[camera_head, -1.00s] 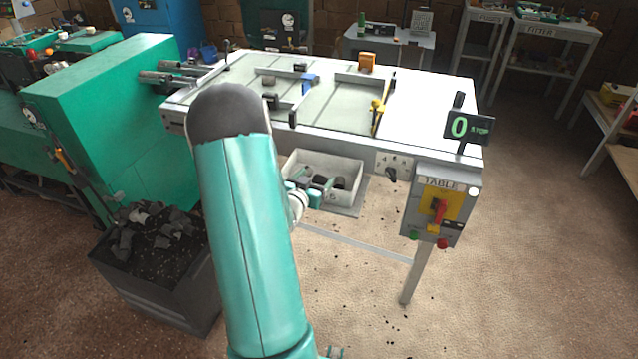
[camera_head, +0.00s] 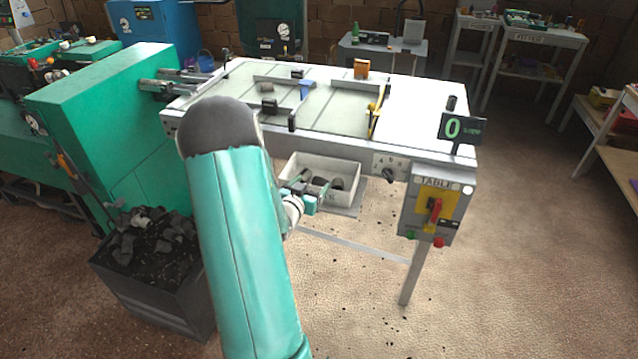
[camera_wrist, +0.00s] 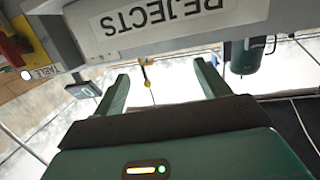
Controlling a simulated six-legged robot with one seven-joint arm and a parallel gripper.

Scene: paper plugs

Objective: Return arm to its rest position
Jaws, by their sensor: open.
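My gripper (camera_head: 308,188) is in front of the white bin (camera_head: 345,171) under the table's front edge, partly hidden behind my own teal arm. In the wrist view its two green fingers (camera_wrist: 165,85) stand wide apart with nothing between them. A white label reading REJECTS (camera_wrist: 165,15) is close above the fingers in that view. Dark plugs (camera_head: 338,183) lie in the bin. Whether the gripper touches the bin cannot be told.
The work table (camera_head: 425,100) has a control box (camera_head: 436,205) at its front right and a display showing 0 (camera_head: 460,128). A dark crate of scraps (camera_head: 155,300) stands on the floor at left.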

